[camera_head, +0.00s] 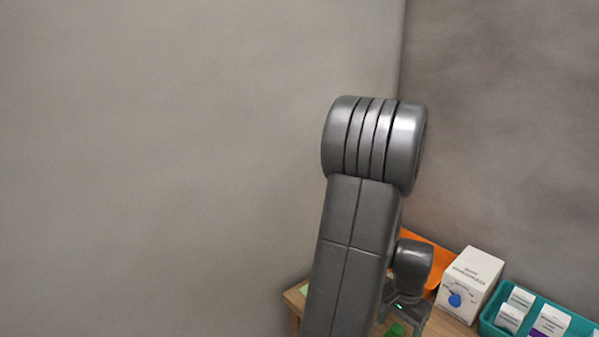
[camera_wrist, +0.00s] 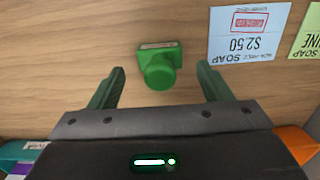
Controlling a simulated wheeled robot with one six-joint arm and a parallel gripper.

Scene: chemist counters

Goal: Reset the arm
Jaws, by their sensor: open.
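My gripper (camera_wrist: 160,88) is open in the wrist view, its two green fingers spread wide. In the head view my grey arm rises across the middle and hides much of the counter.
A wooden counter (camera_head: 293,297) holds an orange tray (camera_head: 425,255), a white box (camera_head: 470,283) and a teal tray (camera_head: 490,325) of small white boxes. A blue-white soap price card (camera_wrist: 247,33) and a yellow-green card (camera_wrist: 309,35) lie beside the bottle. Grey walls stand behind.

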